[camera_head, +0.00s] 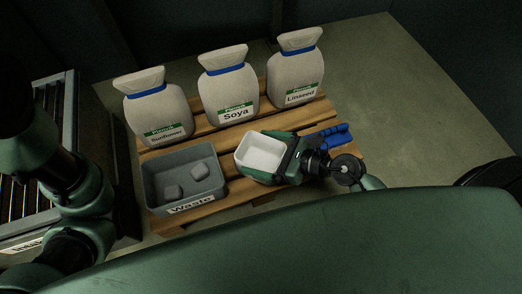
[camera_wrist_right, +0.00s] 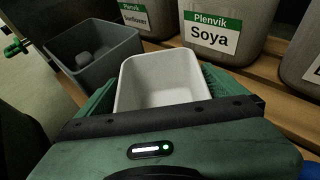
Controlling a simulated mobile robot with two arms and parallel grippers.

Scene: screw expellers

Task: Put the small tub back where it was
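The small tub (camera_head: 262,155) is white, open-topped and looks empty. It is at the front right of the pallet in the head view, right of the waste bin. My right gripper (camera_head: 266,156) has a finger on each side of the tub, seemingly pressed against its walls. The wrist view shows the tub (camera_wrist_right: 162,82) upright between the green fingers (camera_wrist_right: 162,90). I cannot tell whether its base touches the pallet.
Sacks labelled Sunflower (camera_head: 158,108), Soya (camera_head: 229,88) and Linseed (camera_head: 297,72) stand along the back of the wooden pallet (camera_head: 190,217). A grey Waste bin (camera_head: 150,190) holds two grey lumps. A blue object (camera_head: 335,136) lies right of my gripper. Floor beyond is clear.

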